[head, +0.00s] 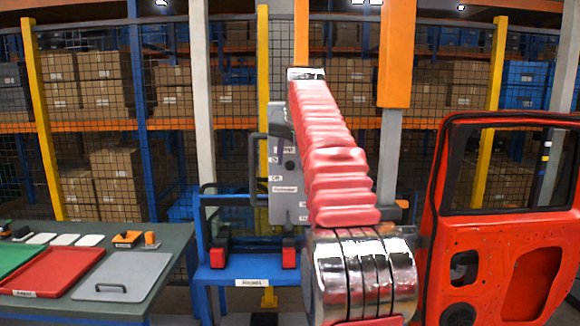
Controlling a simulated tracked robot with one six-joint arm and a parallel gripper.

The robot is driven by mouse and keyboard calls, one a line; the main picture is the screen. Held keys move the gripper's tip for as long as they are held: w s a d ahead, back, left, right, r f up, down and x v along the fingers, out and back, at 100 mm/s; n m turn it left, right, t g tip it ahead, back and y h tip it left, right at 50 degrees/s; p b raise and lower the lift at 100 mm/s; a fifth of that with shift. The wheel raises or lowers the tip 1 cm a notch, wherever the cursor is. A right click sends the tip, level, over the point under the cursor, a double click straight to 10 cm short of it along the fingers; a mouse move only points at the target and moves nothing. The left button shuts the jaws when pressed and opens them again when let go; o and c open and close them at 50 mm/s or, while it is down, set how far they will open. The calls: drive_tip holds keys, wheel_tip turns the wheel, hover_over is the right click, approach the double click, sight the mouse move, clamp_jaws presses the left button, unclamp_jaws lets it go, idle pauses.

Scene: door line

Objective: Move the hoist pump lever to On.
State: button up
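A grey upright panel (281,205) with small white labels stands left of my arm in the head view. A dark bent handle (252,165) sticks out on the panel's left side; I cannot tell whether it is the pump lever. The label print is too small to read surely, so no On mark can be made out. My red-sleeved arm rises in front of the panel's right part and hides it. I cannot make out my gripper; it seems hidden behind the arm.
A blue stand (225,276) with two red-and-black blocks is below the panel. A red car door (500,262) stands close on the right. A table at left holds a red tray (60,272) and a grey lid (122,275). Mesh fencing and shelves of boxes are behind.

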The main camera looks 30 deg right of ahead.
drive_tip(key=v, duration=0.9)
drive_tip(key=shift+r, duration=0.2)
drive_tip(key=shift+s+a, duration=0.15)
drive_tip(key=s+a+f+n+y, duration=0.1)
drive_tip(key=s+a+f+n, duration=0.1)
drive_tip(key=s+a+f, duration=0.5)
drive_tip(key=s+a+f+n+y, duration=0.15)
drive_tip(key=s+a+f, duration=0.25)
drive_tip(key=a, duration=0.7)
drive_tip(key=s+a+f+n, duration=0.2)
drive_tip(key=s+a+f, duration=0.3)
drive_tip(key=s+f, duration=0.4)
drive_tip(key=s+a+f+n+g, duration=0.1)
drive_tip(key=s+a+f, duration=0.4)
drive_tip(key=s+f, duration=0.5)
wheel_tip(320, 180, down, 7)
drive_tip(key=shift+s+a+r+n+g+y, duration=0.2)
drive_tip(key=shift+n+g+y, duration=0.15)
drive_tip(key=shift+n, duration=0.4)
